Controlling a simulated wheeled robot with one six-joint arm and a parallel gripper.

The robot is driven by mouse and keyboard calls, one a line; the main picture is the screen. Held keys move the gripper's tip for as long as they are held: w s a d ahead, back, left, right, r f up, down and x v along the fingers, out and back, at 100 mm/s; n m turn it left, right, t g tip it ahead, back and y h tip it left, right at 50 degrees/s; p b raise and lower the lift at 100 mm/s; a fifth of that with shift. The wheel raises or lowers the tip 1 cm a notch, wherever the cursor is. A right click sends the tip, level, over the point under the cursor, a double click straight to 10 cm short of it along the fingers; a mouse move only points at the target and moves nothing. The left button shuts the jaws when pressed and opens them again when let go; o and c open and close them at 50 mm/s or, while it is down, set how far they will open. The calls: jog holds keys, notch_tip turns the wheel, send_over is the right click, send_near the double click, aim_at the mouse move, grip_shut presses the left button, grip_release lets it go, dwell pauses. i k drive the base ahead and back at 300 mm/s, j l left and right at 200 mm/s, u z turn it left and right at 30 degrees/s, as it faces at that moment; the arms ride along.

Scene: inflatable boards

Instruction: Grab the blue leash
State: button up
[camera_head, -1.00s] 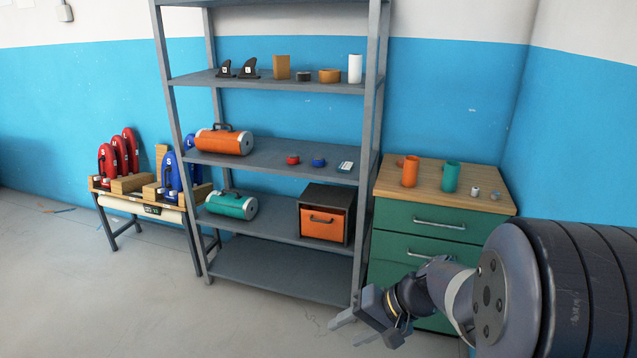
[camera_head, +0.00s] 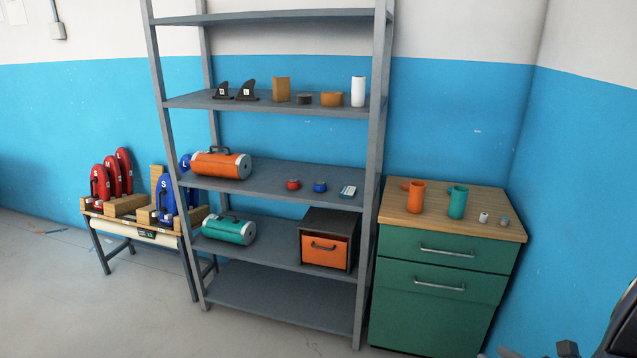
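A small blue coil (camera_head: 320,186), which looks like the blue leash, lies on the middle shelf of the grey rack. My gripper (camera_head: 508,352) shows only as a small part at the bottom edge, low in front of the green cabinet and well away from the blue coil. Its fingers are mostly cut off, so I cannot tell whether they are open.
An orange cylinder bag (camera_head: 222,165) shares the middle shelf. Below are a teal bag (camera_head: 229,230) and an orange drawer box (camera_head: 324,251). The green cabinet (camera_head: 425,305) holds two mugs. A bench with red and blue boards stands left. The front floor is clear.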

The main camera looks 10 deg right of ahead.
aim_at(317, 186)
jog(key=i+j, duration=0.2)
jog(key=i, duration=0.7)
jog(key=i+j+u, duration=0.1)
jog(key=i, duration=0.8)
jog(key=i+j+u, duration=0.1)
jog(key=i, duration=0.8)
